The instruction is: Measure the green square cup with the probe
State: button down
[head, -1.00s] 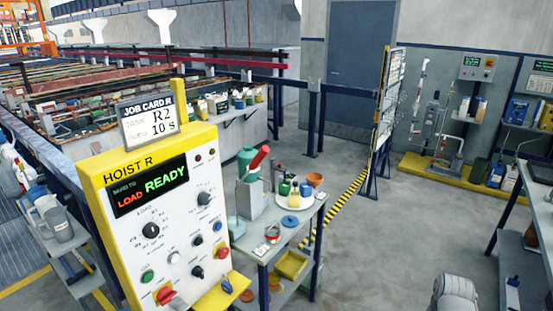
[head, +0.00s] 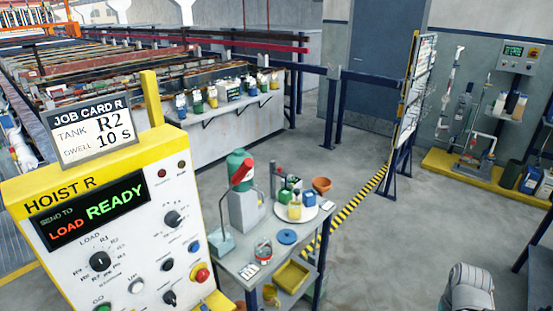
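A small green cup (head: 284,192) stands among several small cups on a white round plate (head: 309,212) on the small grey table. It is partly hidden by the cups in front, and its square shape is hard to make out. A yellow cup (head: 295,211) and a blue cup (head: 309,196) stand beside it. I cannot pick out the probe for certain. A grey stand with a red handle (head: 242,173) is left of the plate, and a thin upright post (head: 272,182) is behind. My gripper is not in view; only a grey part of my arm shows at the lower right.
The yellow-edged Hoist R panel (head: 110,235) fills the left foreground, close to the small table (head: 262,255). An orange bowl (head: 322,184), a blue disc (head: 287,237) and a yellow bin (head: 291,275) are there too. The floor right of the table is clear.

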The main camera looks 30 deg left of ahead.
aim_at(278, 172)
jog(key=u, duration=0.2)
jog(key=i, duration=0.65)
jog(key=u, duration=0.85)
jog(key=i, duration=0.5)
jog(key=u, duration=0.35)
